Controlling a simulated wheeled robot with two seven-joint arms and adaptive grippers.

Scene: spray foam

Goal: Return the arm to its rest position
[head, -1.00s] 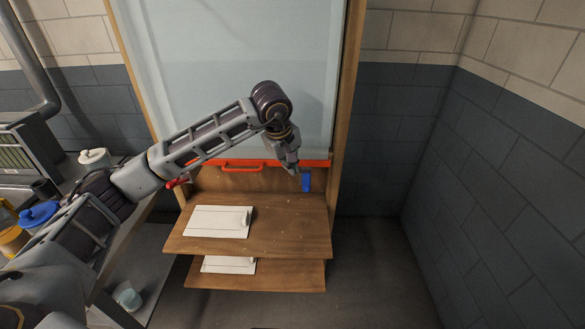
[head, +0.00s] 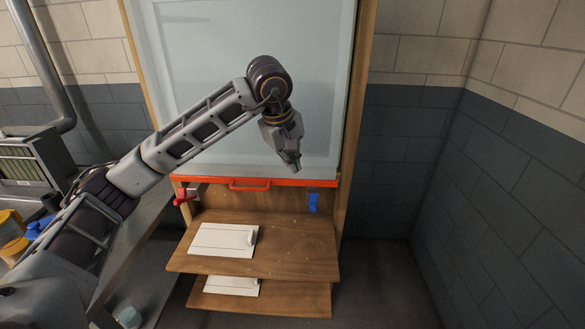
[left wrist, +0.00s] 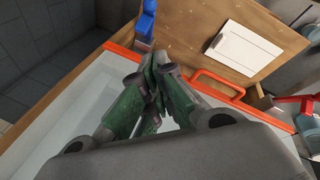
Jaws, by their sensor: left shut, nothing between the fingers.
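My left arm reaches in from the left in the head view. My left gripper (head: 291,160) is shut and empty, in front of the pale glass panel (head: 210,70) and just above its red bottom edge. The left wrist view also shows the gripper (left wrist: 155,68), its fingers together. My right gripper is in neither view now.
A blue part (head: 313,202) sits on the wooden frame below the red bar (head: 262,184). A red clamp (head: 182,196) is at left. Wooden shelves (head: 290,250) carry white plates (head: 222,240). The floor at right is clear.

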